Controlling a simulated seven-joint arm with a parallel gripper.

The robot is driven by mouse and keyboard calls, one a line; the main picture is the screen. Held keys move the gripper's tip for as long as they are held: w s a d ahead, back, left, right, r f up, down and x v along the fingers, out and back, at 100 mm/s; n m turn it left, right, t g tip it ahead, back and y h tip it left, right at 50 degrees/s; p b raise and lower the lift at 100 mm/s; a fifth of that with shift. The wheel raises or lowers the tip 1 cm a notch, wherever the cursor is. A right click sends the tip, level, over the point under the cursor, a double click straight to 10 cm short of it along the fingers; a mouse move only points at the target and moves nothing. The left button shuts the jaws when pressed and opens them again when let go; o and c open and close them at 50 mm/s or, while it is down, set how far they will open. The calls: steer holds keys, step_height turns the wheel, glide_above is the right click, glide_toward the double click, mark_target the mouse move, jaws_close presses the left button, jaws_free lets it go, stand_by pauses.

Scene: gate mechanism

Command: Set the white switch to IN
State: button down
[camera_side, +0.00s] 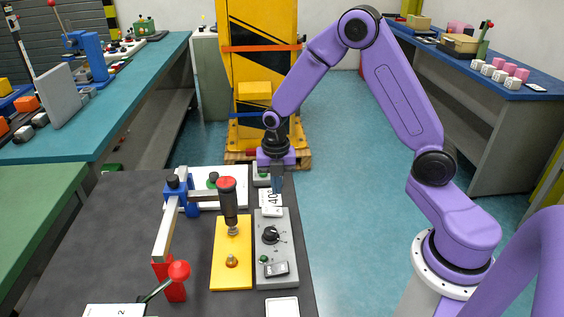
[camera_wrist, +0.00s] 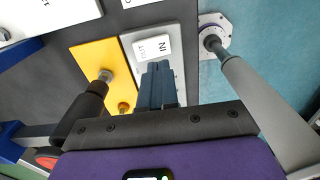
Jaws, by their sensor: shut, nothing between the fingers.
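The white switch (camera_side: 271,209) is at the far end of the grey panel (camera_side: 287,245). In the wrist view the white switch (camera_wrist: 146,45) shows a dark "IN" on one part and fainter lettering beside it. I cannot tell which way it is set. My gripper (camera_side: 277,190) points down just above the far end of the grey panel, close to the switch. In the wrist view its blue fingers (camera_wrist: 159,68) are together and empty, in front of the switch's near edge. I cannot tell whether they touch it. The fingers hide part of the panel.
The grey panel also has a black knob (camera_side: 270,234), a green button (camera_side: 263,258) and a black rocker (camera_side: 277,269). A yellow panel (camera_side: 231,275) with a black-handled, red-capped lever (camera_side: 228,195) stands close to the left.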

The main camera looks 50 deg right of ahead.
step_height(320, 180, up, 8)
steer(key=s+d, duration=0.1)
steer(key=shift+s, duration=0.15)
steer(key=shift+f, duration=0.1)
steer(key=s+a+r+m, duration=0.2)
steer(key=s+a+m, duration=0.1)
steer(key=s, duration=0.3)
steer(key=s+a+r+m, duration=0.2)
steer(key=s+a+m, duration=0.15)
steer(key=s, duration=0.25)
steer(key=s+d+r+m, duration=0.1)
steer(key=s+m, duration=0.7)
steer(key=s, duration=0.7)
steer(key=shift+r, duration=0.25)
